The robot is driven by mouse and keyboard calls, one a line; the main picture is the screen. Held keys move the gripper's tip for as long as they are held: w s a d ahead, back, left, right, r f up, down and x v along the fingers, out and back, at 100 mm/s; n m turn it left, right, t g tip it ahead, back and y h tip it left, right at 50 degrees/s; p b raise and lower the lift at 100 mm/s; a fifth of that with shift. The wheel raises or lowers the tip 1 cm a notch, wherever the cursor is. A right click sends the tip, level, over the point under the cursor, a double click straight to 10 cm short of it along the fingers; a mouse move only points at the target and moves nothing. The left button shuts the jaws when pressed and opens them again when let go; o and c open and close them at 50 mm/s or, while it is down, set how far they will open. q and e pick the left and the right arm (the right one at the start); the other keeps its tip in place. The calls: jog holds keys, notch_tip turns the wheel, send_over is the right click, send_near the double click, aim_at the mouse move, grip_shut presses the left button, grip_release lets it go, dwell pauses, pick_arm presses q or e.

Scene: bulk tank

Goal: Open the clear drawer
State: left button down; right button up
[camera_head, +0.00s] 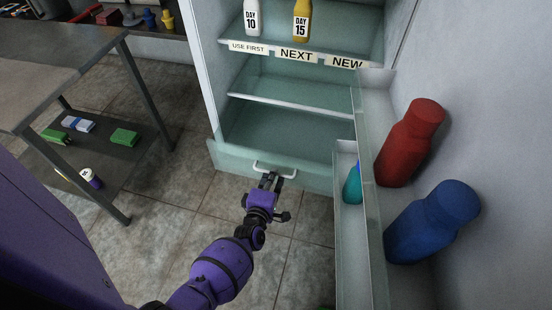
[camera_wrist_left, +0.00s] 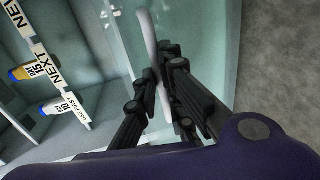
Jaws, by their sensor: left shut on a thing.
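The clear drawer (camera_head: 230,162) is the greenish see-through bin at the bottom of the open fridge. A white bar handle (camera_head: 260,165) is on its front. My left gripper (camera_head: 271,180) is at the handle and shut on it. In the left wrist view the gripper (camera_wrist_left: 162,80) has its black fingers on both sides of the white handle (camera_wrist_left: 150,35). The drawer front (camera_wrist_left: 195,30) stands close behind the fingers there. The drawer looks empty. I cannot tell how far its front stands out from the fridge. My right gripper is not in view.
The open fridge door on the right holds a red bottle (camera_head: 410,145), a blue bottle (camera_head: 432,225) and a teal bottle (camera_head: 352,187). Two labelled bottles stand on the upper shelf. A metal table (camera_head: 60,50) stands left. Tiled floor (camera_head: 185,200) before the drawer is clear.

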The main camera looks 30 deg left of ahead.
pick_arm(q)
jog(key=shift+s+d+r, duration=0.1)
jog(key=shift+s+d, duration=0.3)
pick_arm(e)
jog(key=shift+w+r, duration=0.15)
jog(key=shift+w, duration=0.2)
pick_arm(q)
jog(key=c, duration=1.9)
grip_release()
jog(key=shift+o, duration=0.2)
jog(key=shift+a, duration=0.1)
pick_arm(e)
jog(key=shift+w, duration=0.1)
pick_arm(q)
jog(key=shift+s, duration=0.1)
